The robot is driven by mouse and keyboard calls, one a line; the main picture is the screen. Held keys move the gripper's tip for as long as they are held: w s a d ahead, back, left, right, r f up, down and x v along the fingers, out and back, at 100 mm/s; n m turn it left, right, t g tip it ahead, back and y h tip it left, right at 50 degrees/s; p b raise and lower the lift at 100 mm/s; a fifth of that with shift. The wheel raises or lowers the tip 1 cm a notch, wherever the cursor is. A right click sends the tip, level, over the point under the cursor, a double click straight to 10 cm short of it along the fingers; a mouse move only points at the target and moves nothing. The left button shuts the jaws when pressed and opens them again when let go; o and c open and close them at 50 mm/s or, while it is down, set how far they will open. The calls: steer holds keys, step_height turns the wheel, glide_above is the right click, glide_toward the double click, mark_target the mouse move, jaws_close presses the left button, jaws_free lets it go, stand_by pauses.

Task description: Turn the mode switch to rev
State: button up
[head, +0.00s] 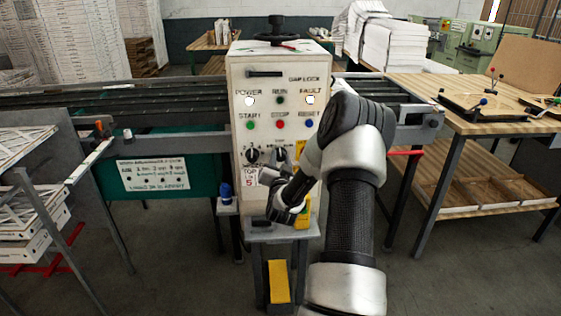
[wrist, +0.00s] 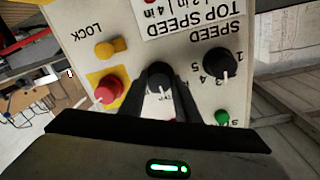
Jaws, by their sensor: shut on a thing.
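The mode switch (wrist: 159,78) is a black round knob in the middle of the wrist view, beside the black speed knob (wrist: 220,64). My gripper (wrist: 160,88) has one dark finger on each side of the mode switch and is shut on it. The white pointer line on the switch points toward the bottom of the wrist view. The lettering around the switch is mostly covered by my fingers, so I cannot read its position. In the head view my gripper (head: 272,176) is at the front of the grey control box (head: 240,110), below the row of push buttons.
A red button (wrist: 106,92) on a yellow plate and a yellow lock knob (wrist: 112,48) lie left of the switch in the wrist view. A green button (wrist: 222,117) is close to my right finger. A wooden bench (head: 455,90) stands to the right.

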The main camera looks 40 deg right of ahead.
steer(key=n+b, duration=0.4)
steer(key=b, duration=0.2)
steer(key=shift+f, duration=0.15)
steer(key=n+b, duration=0.3)
steer(key=b, duration=0.1)
steer(key=shift+r+n+t, duration=0.2)
steer(key=shift+n+t, duration=0.1)
steer(key=shift+n, duration=0.1)
steer(key=shift+r+n+b, duration=0.1)
steer(key=shift+n+b, duration=0.3)
steer(key=shift+b, duration=0.1)
steer(key=shift+d+r, duration=0.1)
steer(key=o, duration=1)
steer(key=shift+o, duration=0.2)
steer(key=shift+f, duration=0.2)
